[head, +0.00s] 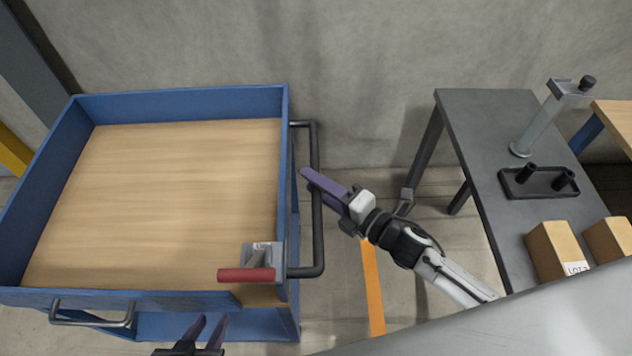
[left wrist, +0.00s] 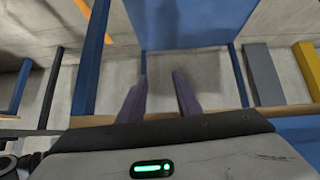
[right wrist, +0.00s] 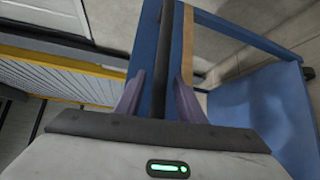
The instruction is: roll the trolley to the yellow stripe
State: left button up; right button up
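The trolley is blue with a wooden top (head: 180,190) inside a raised blue rim. A dark bar handle (head: 317,235) stands off its right side. A red-gripped lever on a grey bracket (head: 246,274) sits at its near right corner. An orange-yellow stripe (head: 373,290) lies on the floor right of the trolley. My right gripper (head: 306,175) is at the bar handle. In the right wrist view, its fingers (right wrist: 158,95) are apart, with the dark bar between them. My left gripper (head: 207,330) is open and empty at the trolley's near side; its fingers (left wrist: 160,90) are apart.
A grey table (head: 480,150) stands to the right with a clamp-like stand (head: 540,125), a black tray (head: 540,185) and cardboard boxes (head: 553,250). A concrete wall (head: 370,60) is behind. Floor shows between trolley and table. A yellow part (head: 12,150) shows at the far left.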

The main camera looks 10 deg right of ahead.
grip_shut()
pick_arm(q)
jog(key=shift+s, duration=0.25)
pick_arm(e)
jog(key=shift+d, duration=0.1)
